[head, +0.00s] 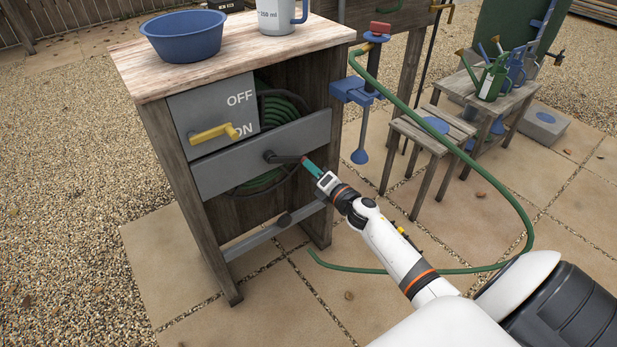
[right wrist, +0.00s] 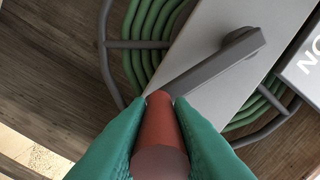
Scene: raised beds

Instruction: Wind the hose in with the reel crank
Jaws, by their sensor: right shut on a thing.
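The hose reel sits inside a wooden cabinet, with several coils of green hose (head: 283,108) on it behind a grey crossbar (head: 225,164). The grey crank (head: 284,158) sticks out from the crossbar and points to the right. My right gripper (head: 309,166) is at the end of the crank. In the right wrist view its green fingers are shut on the red-brown crank handle (right wrist: 160,138), with the crank arm (right wrist: 215,65) leading away up and right. Loose green hose (head: 505,195) runs from a tap stand, curves over the paving and ends near the cabinet's foot. My left gripper is not in view.
A yellow lever (head: 213,133) is on the ON/OFF panel (head: 192,108). A blue bowl (head: 184,36) and a measuring jug (head: 276,16) stand on the cabinet top. A blue clamp-like fitting (head: 356,90), a stool (head: 435,134) and a bench with watering cans (head: 492,82) stand right.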

